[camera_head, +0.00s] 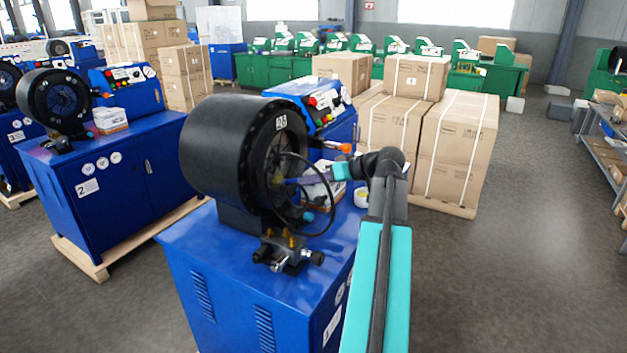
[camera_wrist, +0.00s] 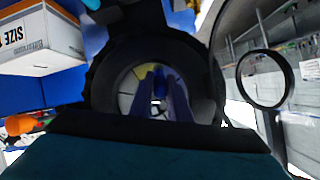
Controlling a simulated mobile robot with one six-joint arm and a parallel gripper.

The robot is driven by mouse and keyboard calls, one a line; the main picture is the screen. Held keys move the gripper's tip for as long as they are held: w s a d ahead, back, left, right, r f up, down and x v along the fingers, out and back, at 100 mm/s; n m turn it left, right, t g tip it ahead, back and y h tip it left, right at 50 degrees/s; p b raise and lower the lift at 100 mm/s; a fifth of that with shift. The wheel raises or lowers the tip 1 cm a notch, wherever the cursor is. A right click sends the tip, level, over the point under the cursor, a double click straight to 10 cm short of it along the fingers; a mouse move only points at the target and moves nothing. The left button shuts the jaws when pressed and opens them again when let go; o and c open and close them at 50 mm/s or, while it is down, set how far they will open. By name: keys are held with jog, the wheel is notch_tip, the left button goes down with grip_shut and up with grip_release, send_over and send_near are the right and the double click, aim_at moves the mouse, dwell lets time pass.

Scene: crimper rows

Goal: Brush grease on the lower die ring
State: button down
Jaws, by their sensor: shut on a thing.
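The near crimper has a large black round head (camera_head: 215,150) on a blue cabinet. Its opening with the die ring (camera_head: 279,168) faces right, and the shadowed lower dies are partly hidden by a thin black loop. My gripper (camera_head: 292,182) points left at the opening, its tips at or just inside the mouth. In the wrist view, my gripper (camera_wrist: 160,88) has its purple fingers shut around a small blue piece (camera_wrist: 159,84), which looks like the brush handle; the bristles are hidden. Beyond the fingers is a dark ring (camera_wrist: 105,85) with pale segments inside. Contact with the dies cannot be told.
A small pale round tub (camera_head: 361,195) stands on the cabinet top beside my arm. An orange-tipped part (camera_head: 345,148) sticks out from the control box (camera_head: 322,108). Valve fittings (camera_head: 285,255) sit in front of the head. Stacked cartons (camera_head: 450,145) stand behind at right.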

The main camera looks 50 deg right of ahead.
jog(key=shift+s, duration=0.15)
jog(key=shift+s+d+b, duration=0.15)
jog(key=shift+s+d, duration=0.05)
jog(key=shift+s, duration=0.7)
jog(key=shift+s+d+b, duration=0.2)
jog(key=shift+s+d, duration=0.05)
jog(key=shift+s, duration=0.7)
jog(key=shift+s+d+b, duration=0.15)
jog(key=shift+s+d, duration=0.05)
jog(key=shift+s, duration=0.7)
jog(key=s, duration=0.3)
jog(key=shift+d, duration=0.4)
jog(key=shift+w, duration=0.2)
jog(key=shift+w+a+b, duration=0.25)
jog(key=shift+w+a, duration=0.05)
jog(key=shift+w, duration=0.8)
jog(key=shift+w+a+b, duration=0.2)
jog(key=shift+w+a, duration=0.05)
jog(key=shift+w, duration=0.9)
jog(key=shift+w+a+b, duration=0.25)
jog(key=shift+w+a, duration=0.05)
jog(key=shift+w, duration=0.8)
jog(key=shift+w+a, duration=0.2)
jog(key=shift+w, duration=0.6)
